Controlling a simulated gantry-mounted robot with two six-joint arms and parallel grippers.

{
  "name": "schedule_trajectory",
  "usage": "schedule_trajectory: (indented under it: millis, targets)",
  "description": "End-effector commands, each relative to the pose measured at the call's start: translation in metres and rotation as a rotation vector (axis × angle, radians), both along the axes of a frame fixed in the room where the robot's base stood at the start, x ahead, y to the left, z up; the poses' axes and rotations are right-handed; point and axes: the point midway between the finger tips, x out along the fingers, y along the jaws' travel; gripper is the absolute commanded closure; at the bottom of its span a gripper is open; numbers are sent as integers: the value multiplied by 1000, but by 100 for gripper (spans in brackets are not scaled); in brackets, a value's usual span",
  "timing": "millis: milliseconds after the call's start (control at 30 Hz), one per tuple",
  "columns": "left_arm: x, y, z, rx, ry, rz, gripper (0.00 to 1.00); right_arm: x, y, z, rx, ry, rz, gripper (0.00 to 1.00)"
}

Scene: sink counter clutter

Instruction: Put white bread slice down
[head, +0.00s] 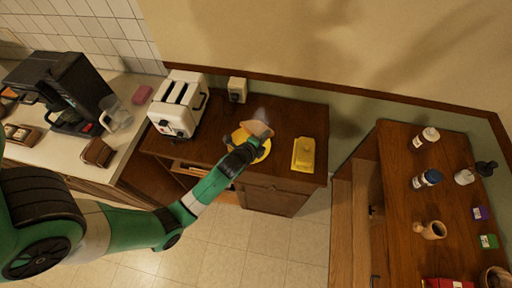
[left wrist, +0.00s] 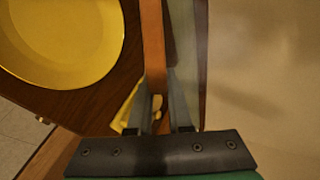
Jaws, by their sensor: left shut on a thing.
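The white bread slice (head: 257,129) is held by my left gripper (head: 246,147) above the wooden cabinet top. In the left wrist view, the bread slice (left wrist: 152,45) shows edge-on as a brown crust strip between the fingers of my left gripper (left wrist: 158,105). A yellow plate (head: 264,153) lies on the cabinet top beneath and partly hidden by the gripper and bread. In the left wrist view the plate (left wrist: 60,40) is empty where it shows, to the left of the bread. My right gripper is not in view.
A white toaster (head: 179,104) stands to the left, with a small white box (head: 237,90) behind. A coffee maker (head: 66,92) is far left. Several bottles and jars stand on the right wooden cabinet (head: 395,180).

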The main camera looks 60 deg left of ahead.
Motion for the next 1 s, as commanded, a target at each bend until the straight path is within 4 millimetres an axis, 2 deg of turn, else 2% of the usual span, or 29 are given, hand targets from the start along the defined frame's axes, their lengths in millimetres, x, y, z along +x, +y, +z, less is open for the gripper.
schedule_trajectory:
  millis: [33,300,500,800,833,900,1000]
  targets:
    - [0,0,-17,0,0,0,100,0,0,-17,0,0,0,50]
    - [0,0,-61,0,0,-1,100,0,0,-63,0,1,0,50]
    - [0,0,-78,-1,1,-1,100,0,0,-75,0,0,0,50]
    - [0,0,-77,0,0,-1,100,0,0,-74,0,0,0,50]
    - [0,0,-77,-1,-1,0,77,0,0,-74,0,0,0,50]
    - [0,0,-77,-1,-1,0,64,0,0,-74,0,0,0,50]
    - [0,0,-77,0,0,-1,62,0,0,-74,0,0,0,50]
